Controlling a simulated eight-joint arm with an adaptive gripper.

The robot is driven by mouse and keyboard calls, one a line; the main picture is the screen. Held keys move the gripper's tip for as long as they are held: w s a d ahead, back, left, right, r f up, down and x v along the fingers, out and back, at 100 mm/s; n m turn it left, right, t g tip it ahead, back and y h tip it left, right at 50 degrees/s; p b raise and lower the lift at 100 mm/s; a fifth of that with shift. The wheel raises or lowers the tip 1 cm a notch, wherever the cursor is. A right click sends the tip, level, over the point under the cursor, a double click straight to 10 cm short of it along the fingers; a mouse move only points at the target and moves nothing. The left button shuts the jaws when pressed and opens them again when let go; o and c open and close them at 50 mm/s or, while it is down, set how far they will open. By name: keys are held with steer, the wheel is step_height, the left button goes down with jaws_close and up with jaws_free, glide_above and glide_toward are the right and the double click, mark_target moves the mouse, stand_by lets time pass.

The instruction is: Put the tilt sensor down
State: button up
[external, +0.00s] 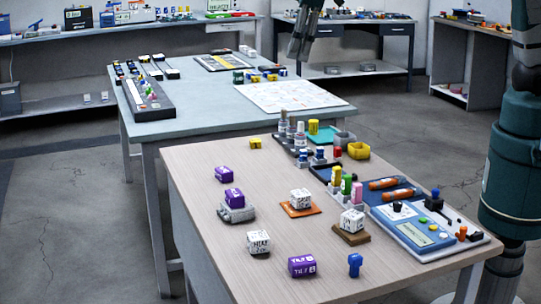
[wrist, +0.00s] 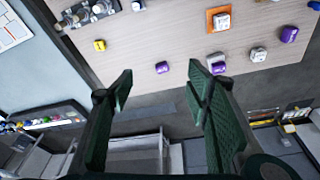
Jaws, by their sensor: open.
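Three purple blocks with white labels are on the wooden table. The front one (external: 302,266), which also shows in the wrist view (wrist: 289,34), appears to read TILT. Another (external: 234,198) sits on a grey stand (external: 237,214); my right finger partly covers this pair in the wrist view. The third (external: 224,174) lies directly on the wood and shows between my fingertips in the wrist view (wrist: 162,67), well beyond them. The labels on these two are too small to read. My gripper (external: 303,48) is open and empty, high above the tables (wrist: 158,74).
White cubes sit on an orange plate (external: 286,210), a brown plate (external: 349,239) and bare wood (external: 258,242). A blue piece (external: 355,265) stands at the front. Bottles, pegs and a blue panel (external: 412,231) crowd the right side. The wood's left part is mostly clear.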

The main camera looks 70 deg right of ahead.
steer(key=s+d+r+m+t, duration=0.1)
steer(key=s+d+r, duration=0.1)
steer(key=s+d, duration=0.65)
steer(key=s+d+r+m+t, duration=0.1)
steer(key=s+d+r+m, duration=0.15)
steer(key=s+d, duration=0.6)
steer(key=s+d+f+m+t+h, duration=0.1)
steer(key=s+d+f, duration=0.4)
steer(key=s+d, duration=0.7)
steer(key=shift+s+d+f+m+t, duration=0.25)
steer(key=shift+d+m+t, duration=0.2)
steer(key=shift+d+t, duration=0.45)
